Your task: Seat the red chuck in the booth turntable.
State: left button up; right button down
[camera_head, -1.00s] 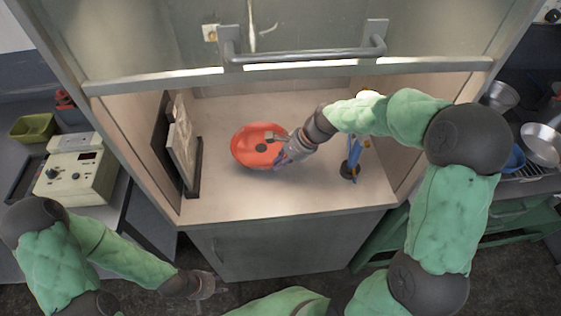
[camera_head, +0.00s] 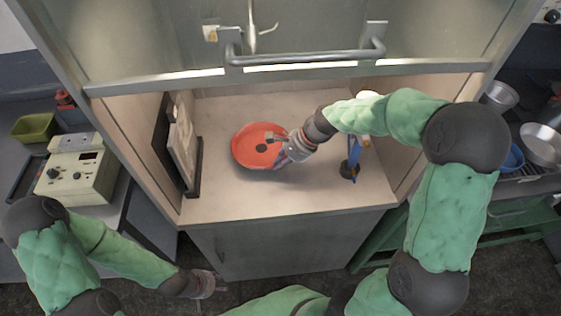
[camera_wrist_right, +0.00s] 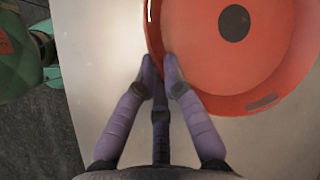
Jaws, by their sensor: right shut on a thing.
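The red chuck (camera_head: 248,156) is a wide, shallow red dish with a dark round spot at its centre, inside the booth. It also shows in the right wrist view (camera_wrist_right: 265,60). My right gripper (camera_head: 281,157) is at its near right rim. In the wrist view the fingertips of that gripper (camera_wrist_right: 161,66) are shut on the rim. I cannot make out the turntable; anything under the chuck is hidden, and I cannot tell whether the chuck touches the floor. My left gripper (camera_head: 207,284) is low in front of the booth, away from the chuck; its jaws are too small to read.
The booth floor (camera_head: 230,205) is pale and mostly clear. A dark-framed panel (camera_head: 180,145) stands at its left wall. A blue stand with a dark base (camera_head: 350,168) is right of my right gripper. The raised sash handle (camera_head: 305,57) crosses above. A control box (camera_head: 75,170) is outside left.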

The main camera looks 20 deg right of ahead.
dwell(0.3)
jog(key=shift+f, duration=0.5)
dwell(0.4)
jog(key=c, duration=1.6)
grip_release()
jog(key=shift+c, duration=0.2)
jog(key=p+v, duration=0.7)
jog(key=v, duration=0.4)
jog(key=shift+w+d+r, duration=0.1)
jog(key=shift+w+r, duration=0.1)
jog(key=shift+r, duration=0.1)
jog(key=shift+f, duration=0.15)
